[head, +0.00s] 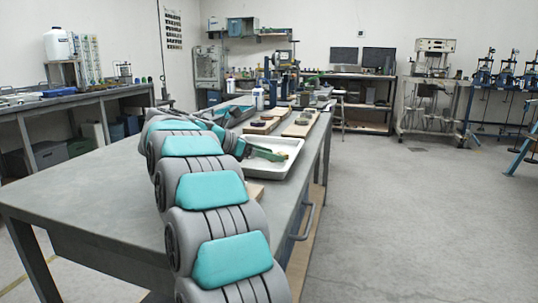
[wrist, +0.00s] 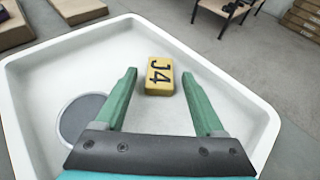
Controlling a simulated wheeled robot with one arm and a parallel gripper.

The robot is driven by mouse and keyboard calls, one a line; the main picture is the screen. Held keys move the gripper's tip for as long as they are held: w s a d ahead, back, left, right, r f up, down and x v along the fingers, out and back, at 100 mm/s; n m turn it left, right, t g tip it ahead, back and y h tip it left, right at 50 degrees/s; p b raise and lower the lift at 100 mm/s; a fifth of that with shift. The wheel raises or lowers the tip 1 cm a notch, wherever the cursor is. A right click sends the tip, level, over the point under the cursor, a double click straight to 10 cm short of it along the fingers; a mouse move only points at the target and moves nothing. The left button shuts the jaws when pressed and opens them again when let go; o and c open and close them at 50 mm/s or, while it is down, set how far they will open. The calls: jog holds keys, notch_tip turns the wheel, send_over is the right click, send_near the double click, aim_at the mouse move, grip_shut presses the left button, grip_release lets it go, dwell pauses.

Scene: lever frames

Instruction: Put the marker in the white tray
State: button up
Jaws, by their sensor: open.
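The white tray (head: 281,172) stands near the right edge of the grey workbench. It fills most of the wrist view (wrist: 40,60). A yellow block marked "J4" (wrist: 159,76), which looks like the marker, appears to lie on the tray floor. I cannot make the block out in the head view. My gripper (wrist: 159,75) is open over the tray, with its green fingers on either side of the block and a gap showing at each side. The gripper also shows over the tray in the head view (head: 268,154).
A flat grey disc (wrist: 82,118) lies in the tray, left of the fingers. Wooden boards (head: 300,125) and a blue-grey tray (head: 236,115) sit farther along the workbench (head: 90,195). The bench's near left part is clear. Open floor lies to the right.

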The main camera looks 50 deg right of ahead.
jog(key=shift+r+p, duration=0.25)
jog(key=shift+p, duration=0.05)
jog(key=shift+w+a, duration=0.15)
jog(key=shift+a, duration=0.1)
jog(key=b+v, duration=0.2)
jog(key=v, duration=0.8)
jog(key=shift+a, duration=0.15)
jog(key=shift+w+a+r, duration=0.1)
jog(key=shift+a+r, duration=0.25)
jog(key=shift+a, duration=0.15)
